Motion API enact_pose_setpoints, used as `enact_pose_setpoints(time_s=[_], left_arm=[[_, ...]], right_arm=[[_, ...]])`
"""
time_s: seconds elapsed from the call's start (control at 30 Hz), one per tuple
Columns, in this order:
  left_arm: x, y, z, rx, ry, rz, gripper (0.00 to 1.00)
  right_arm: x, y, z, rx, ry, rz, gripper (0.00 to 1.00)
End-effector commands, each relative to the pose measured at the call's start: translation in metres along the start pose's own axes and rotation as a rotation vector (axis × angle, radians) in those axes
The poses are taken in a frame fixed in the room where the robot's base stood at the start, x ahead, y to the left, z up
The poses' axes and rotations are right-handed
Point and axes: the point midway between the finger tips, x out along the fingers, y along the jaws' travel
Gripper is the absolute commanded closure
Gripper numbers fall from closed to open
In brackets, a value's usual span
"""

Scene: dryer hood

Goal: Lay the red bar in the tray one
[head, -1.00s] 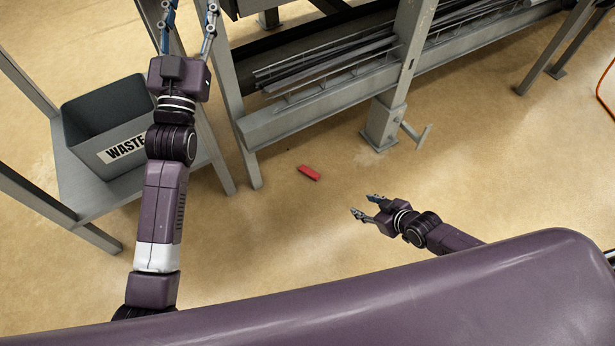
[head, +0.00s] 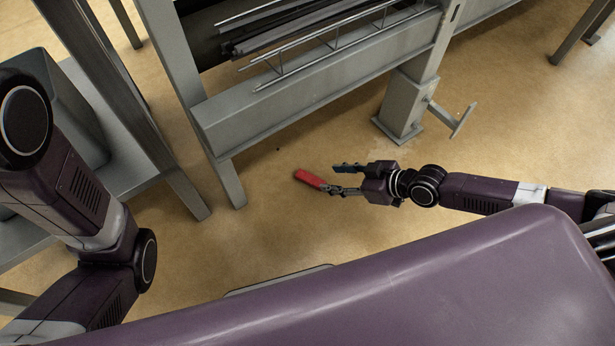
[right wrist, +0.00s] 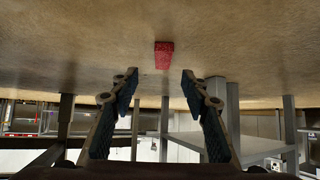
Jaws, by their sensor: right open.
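The red bar (head: 311,179) lies on the tan floor near the foot of the grey frame. My right gripper (head: 334,178) is low, coming in from the right, with its fingers open around or just short of the bar's near end. In the right wrist view the bar (right wrist: 164,54) shows end-on beyond the open fingertips (right wrist: 158,78), centred between them, with nothing held. My left gripper is out of view; only its arm shows at the left. I cannot identify tray one in these views.
A grey machine frame (head: 300,95) with rails stands behind the bar, one leg (head: 228,184) to its left. A grey post (head: 404,105) with a side bracket stands at back right. A grey bin (head: 75,105) is partly hidden behind my left arm. The floor around the bar is clear.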

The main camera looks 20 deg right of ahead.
Motion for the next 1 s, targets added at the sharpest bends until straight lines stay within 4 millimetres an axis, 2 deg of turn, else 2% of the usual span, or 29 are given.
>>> enact_pose_setpoints(time_s=[0.6,0.93,1.0], left_arm=[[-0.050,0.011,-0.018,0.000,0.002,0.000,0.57],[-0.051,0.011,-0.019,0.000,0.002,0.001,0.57],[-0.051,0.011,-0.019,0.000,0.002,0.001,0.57]], right_arm=[[0.072,-0.005,0.005,0.001,0.002,-0.002,0.58],[0.075,-0.005,0.001,0.001,0.001,-0.001,0.58],[0.075,-0.005,0.002,0.001,0.001,-0.001,0.64]])
